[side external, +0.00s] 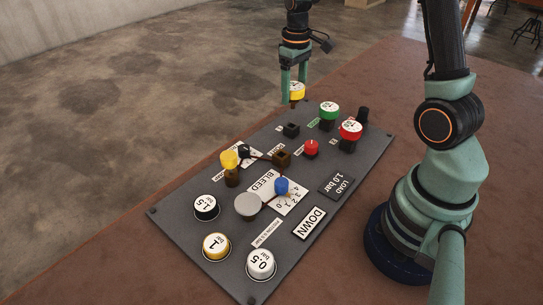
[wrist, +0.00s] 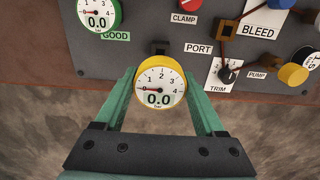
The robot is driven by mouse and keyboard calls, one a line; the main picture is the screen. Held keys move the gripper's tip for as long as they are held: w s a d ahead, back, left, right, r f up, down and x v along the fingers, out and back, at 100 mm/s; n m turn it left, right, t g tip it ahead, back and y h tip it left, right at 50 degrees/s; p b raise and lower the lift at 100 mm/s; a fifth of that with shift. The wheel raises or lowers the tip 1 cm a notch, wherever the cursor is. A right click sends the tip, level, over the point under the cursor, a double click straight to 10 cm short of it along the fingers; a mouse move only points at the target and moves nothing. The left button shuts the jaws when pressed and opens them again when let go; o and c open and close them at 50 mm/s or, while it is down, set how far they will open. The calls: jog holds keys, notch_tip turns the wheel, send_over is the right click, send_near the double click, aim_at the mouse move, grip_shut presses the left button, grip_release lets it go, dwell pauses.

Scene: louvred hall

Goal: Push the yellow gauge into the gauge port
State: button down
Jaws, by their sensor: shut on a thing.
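The yellow gauge (side external: 297,91) has a yellow rim and a white dial, reading 0.0 in the wrist view (wrist: 158,82). My gripper (side external: 295,84) is shut on it, with green fingers on either side. The gauge hangs near the panel's far edge, with a short stem below it. The gauge port appears to be the small dark square socket (side external: 291,130), which also shows just above the gauge in the wrist view (wrist: 160,46), beside the PORT label (wrist: 198,48). The gauge looks apart from the socket. The stem's lower end is hidden in the wrist view.
The grey panel (side external: 178,223) lies on a brown table (side external: 100,262). A green gauge (side external: 330,109) and a red gauge (side external: 350,129) stand close right of the socket. A red knob (side external: 311,147) and a brown block (side external: 281,159) are nearer the panel's middle.

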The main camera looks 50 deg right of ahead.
jog(key=shift+r, duration=0.15)
jog(key=shift+a+r, duration=0.1)
jog(key=shift+a, duration=0.2)
jog(key=s+a+r, duration=0.1)
jog(key=s+a, duration=0.4)
jog(key=a, duration=0.6)
send_over(282, 159)
jog(key=w+d, duration=0.1)
jog(key=shift+d+f, duration=0.1)
jog(key=shift+f, duration=3.35)
jog(key=shift+f, duration=0.1)
jog(key=shift+f, duration=1.05)
